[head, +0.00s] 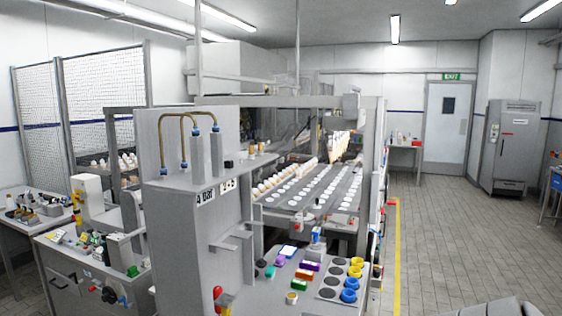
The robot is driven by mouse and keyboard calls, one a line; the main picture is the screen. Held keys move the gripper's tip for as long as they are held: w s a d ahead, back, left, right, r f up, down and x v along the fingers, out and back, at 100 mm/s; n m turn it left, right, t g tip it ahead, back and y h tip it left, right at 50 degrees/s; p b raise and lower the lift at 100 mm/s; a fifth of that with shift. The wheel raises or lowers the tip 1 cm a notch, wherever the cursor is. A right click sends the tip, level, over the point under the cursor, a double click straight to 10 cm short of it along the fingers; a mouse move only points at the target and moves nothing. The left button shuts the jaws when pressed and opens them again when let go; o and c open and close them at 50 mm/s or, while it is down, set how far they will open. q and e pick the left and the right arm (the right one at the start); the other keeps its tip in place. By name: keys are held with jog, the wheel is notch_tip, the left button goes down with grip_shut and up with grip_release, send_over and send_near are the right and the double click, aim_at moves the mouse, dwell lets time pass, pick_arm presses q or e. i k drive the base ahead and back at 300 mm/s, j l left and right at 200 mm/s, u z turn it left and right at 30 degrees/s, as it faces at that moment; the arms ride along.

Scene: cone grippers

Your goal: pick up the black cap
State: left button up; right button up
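A small black piece that looks like a cap (228,164) sits on top of the tall grey cabinet marked "4 BAR", right of two grey cylinders with brass pipes. Another small dark round piece (262,263) lies at the left edge of the front work table. Both are too small to tell for certain which is the black cap. Neither of my grippers shows in the head view.
The front table (318,302) holds coloured blocks, yellow and blue rings and dark round discs. The grey cabinet (183,245) stands left of it. A conveyor (300,208) with rows of cones runs behind. The tiled floor (460,240) at right is mostly clear.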

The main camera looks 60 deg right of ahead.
aim_at(229, 164)
jog(key=i+j+z, duration=0.1)
jog(key=i+z, duration=0.2)
jog(key=z, duration=0.15)
jog(key=i+j+z, duration=0.15)
jog(key=z, duration=0.25)
jog(key=i+j+z, duration=0.3)
jog(key=z, duration=0.15)
